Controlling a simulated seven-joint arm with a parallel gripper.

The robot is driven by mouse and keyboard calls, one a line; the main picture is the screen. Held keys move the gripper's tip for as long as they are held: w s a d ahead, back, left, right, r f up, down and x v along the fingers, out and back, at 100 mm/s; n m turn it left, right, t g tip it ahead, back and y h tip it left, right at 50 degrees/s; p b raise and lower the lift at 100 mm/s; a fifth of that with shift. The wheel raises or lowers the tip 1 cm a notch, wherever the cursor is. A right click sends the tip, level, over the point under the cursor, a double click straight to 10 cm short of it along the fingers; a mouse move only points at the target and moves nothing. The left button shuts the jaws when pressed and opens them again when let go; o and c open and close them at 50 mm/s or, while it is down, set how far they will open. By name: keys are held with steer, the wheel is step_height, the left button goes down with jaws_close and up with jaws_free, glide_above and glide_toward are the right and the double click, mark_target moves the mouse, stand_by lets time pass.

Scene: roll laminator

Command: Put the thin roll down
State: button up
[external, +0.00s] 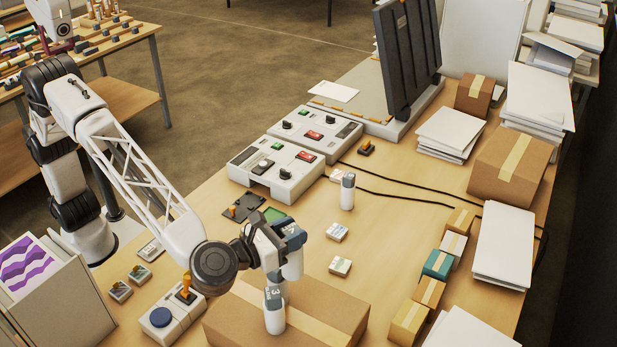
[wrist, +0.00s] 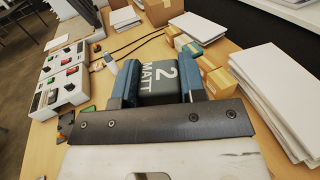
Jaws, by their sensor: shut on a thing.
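My gripper (external: 283,240) is shut on a roll with a dark grey face marked "2 MATT", seen between the blue fingers in the wrist view (wrist: 158,80). In the external view the held roll's white lower part (external: 292,266) hangs below the fingers, apparently upright, above the cardboard box. A similar roll marked 3 (external: 275,312) stands upright on the box, just below and left of the held one. Another white roll with a grey band (external: 347,192) stands on the table behind and to the right. I cannot tell from the pictures which roll is the thin one.
The large cardboard box (external: 330,310) lies under my gripper. Control panels (external: 275,170) stand behind, with black cables (external: 400,197) running right. Small boxes (external: 428,292) line the right side, beside paper stacks (external: 503,245). Bare table shows between the standing roll and the small boxes.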

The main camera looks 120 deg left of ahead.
steer(key=shift+w+f, duration=0.1)
stand_by(0.3)
steer(key=shift+f, duration=2.15)
steer(key=o, duration=1.2)
steer(key=shift+c, duration=0.2)
steer(key=shift+r, duration=0.1)
steer(key=shift+r, duration=0.45)
steer(key=v, duration=1.2)
steer(key=shift+f, duration=0.1)
